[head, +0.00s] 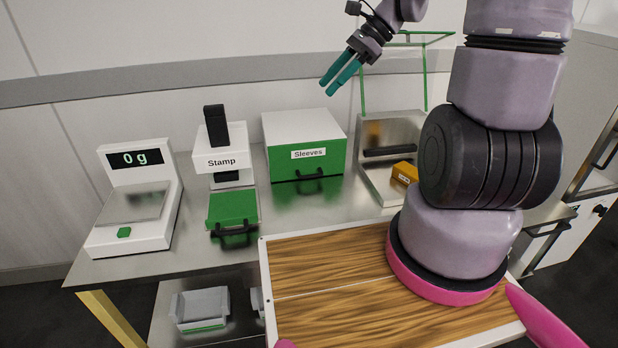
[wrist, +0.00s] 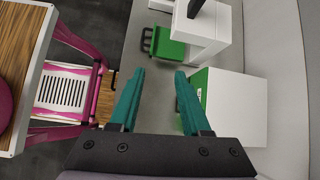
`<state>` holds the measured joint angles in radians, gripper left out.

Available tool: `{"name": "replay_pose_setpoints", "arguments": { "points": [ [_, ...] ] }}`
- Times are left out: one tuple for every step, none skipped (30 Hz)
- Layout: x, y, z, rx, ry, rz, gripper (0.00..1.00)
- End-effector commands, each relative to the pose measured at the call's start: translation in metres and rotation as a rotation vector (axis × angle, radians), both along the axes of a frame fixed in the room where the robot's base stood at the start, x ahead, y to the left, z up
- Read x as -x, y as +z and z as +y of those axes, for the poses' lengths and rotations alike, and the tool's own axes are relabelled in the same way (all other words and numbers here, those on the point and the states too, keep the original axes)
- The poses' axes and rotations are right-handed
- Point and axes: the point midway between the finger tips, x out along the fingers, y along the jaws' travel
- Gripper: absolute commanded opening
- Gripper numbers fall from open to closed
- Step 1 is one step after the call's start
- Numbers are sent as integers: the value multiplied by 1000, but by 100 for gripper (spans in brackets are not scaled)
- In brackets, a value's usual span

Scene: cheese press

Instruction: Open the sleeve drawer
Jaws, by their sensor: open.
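The sleeve drawer (head: 309,160) is a green front labelled "Sleeves" in a white box, with a dark handle (head: 310,173) low on it. It stands at the back of the steel counter and looks shut. My gripper (head: 333,91) is open and empty, with teal fingers, in the air above and slightly right of the box. In the wrist view the gripper (wrist: 158,75) points along the counter, with the white box (wrist: 236,105) to the right of its fingers.
Left of the drawer stands the stamp (head: 221,160) with a green, handled tray (head: 233,213) in front. A scale (head: 136,200) reading "0 g" is further left. Right of the drawer is a steel unit (head: 394,130) with a green frame and an orange block (head: 404,172). Counter before the drawer is clear.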

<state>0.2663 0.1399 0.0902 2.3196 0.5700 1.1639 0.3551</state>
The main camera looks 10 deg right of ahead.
Motion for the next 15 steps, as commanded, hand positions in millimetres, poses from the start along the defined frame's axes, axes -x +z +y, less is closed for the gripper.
{"name": "replay_pose_setpoints", "arguments": {
  "points": [
    [-9, -17, -1, -57, -64, 79, 47],
    [-15, -25, -1, -90, -105, 123, 47],
    [-22, -36, -1, -136, -159, 180, 47],
    [-27, -44, -1, -171, -201, 225, 47],
    [-33, -53, -2, -204, -241, 269, 47],
    [-40, -64, -2, -251, -295, 327, 47],
    [-45, -74, -3, -285, -337, 371, 47],
    [-50, -83, -4, -318, -378, 415, 47],
    [-56, -95, -6, -365, -434, 473, 47],
    [-61, -105, -7, -399, -476, 516, 47],
    [-66, -115, -9, -434, -519, 561, 47],
    [-71, -128, -11, -481, -575, 619, 47],
    [-76, -138, -13, -515, -617, 663, 47],
    [-80, -149, -15, -551, -659, 705, 47],
    [-84, -163, -17, -598, -716, 764, 47]
  ]
}}
